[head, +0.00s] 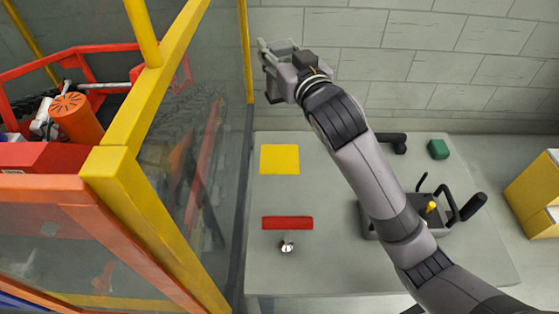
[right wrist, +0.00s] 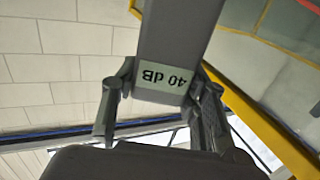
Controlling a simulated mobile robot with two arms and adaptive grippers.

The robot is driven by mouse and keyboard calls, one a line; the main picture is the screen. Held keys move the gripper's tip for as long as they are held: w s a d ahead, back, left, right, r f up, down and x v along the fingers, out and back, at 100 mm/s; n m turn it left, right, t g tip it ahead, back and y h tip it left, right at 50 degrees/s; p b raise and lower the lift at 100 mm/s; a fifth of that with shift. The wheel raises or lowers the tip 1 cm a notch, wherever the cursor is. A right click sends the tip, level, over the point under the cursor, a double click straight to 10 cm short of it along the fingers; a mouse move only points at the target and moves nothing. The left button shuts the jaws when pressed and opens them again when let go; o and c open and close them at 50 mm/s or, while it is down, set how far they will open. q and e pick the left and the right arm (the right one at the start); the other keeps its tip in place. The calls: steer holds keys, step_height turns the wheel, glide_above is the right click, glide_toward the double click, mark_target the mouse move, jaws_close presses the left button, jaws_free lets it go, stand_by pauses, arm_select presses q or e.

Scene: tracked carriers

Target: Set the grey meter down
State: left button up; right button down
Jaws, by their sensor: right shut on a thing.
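The grey meter (right wrist: 176,45) is a dark grey box-shaped body with a pale "40 dB" label, upside down in the right wrist view. My right gripper (right wrist: 158,92) is shut on it, with one finger on each side. In the head view my right gripper (head: 268,62) is raised beyond the far left part of the grey table (head: 330,265), in front of the block wall. The meter is hard to make out there. A flat yellow square (head: 280,159) lies bare on the table. My left gripper is not in view.
A red bar (head: 287,223) and a small metal knob (head: 287,246) sit on the table's left part. A yellow-framed glass enclosure (head: 118,165) stands at the left. A yellow cabinet (head: 535,192) is far right.

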steer(key=shift+w+f+b, duration=0.2)
steer(key=shift+f, duration=0.3)
steer(key=shift+w+f+b, duration=0.15)
steer(key=shift+f+b, duration=0.05)
steer(key=shift+f, duration=0.25)
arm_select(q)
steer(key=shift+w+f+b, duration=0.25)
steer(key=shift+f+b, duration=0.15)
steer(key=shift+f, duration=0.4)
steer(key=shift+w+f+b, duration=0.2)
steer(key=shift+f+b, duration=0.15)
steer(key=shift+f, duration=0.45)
arm_select(e)
step_height(320, 180, down, 20)
steer(key=shift+r, duration=0.25)
steer(key=shift+s, duration=0.1)
steer(key=shift+f, duration=0.2)
steer(key=c, duration=0.9)
jaws_free()
steer(key=shift+c, duration=0.2)
